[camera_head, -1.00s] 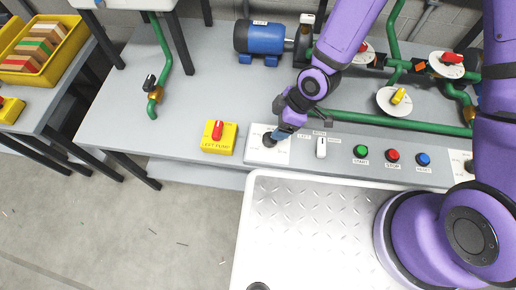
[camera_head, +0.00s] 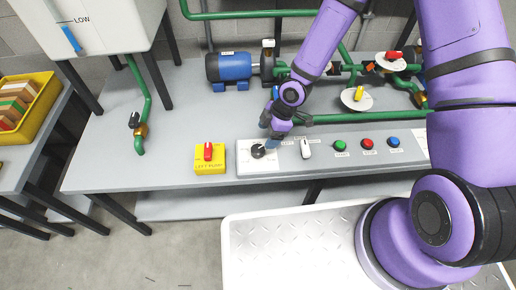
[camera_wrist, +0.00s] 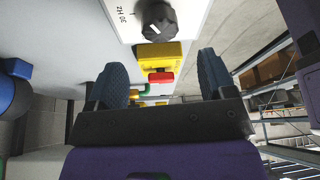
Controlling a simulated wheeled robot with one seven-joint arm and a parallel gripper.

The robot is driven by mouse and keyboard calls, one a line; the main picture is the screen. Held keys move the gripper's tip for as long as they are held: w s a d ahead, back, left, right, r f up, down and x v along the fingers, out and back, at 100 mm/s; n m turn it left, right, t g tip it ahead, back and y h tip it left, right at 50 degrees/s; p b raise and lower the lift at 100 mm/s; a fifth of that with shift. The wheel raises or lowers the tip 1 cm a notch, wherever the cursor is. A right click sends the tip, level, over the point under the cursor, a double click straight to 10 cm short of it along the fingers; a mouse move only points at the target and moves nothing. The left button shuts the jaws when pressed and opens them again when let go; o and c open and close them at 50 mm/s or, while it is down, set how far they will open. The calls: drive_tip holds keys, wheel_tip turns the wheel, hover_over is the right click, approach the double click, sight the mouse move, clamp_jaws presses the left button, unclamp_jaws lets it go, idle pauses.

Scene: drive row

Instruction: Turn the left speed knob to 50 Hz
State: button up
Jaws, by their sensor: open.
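The left speed knob (camera_head: 258,151) is a dark round knob on a white plate at the left end of the grey control panel (camera_head: 318,156). It also shows at the top of the wrist view (camera_wrist: 158,20), with a white pointer mark and a partly readable "30 HZ" label beside it. My gripper (camera_head: 273,142) is just right of the knob in the head view. In the wrist view my gripper (camera_wrist: 161,78) has its two blue fingers wide apart with nothing between them, and the knob lies beyond the fingertips. The knob's exact setting is too small to read.
A yellow left pump box (camera_head: 210,162) with a red handle stands left. Green pipes and a blue motor (camera_head: 228,67) are behind.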

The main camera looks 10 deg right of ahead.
sight(258, 148)
drive_tip(key=x, duration=0.8)
drive_tip(key=shift+r, duration=0.1)
drive_tip(key=c, duration=0.9)
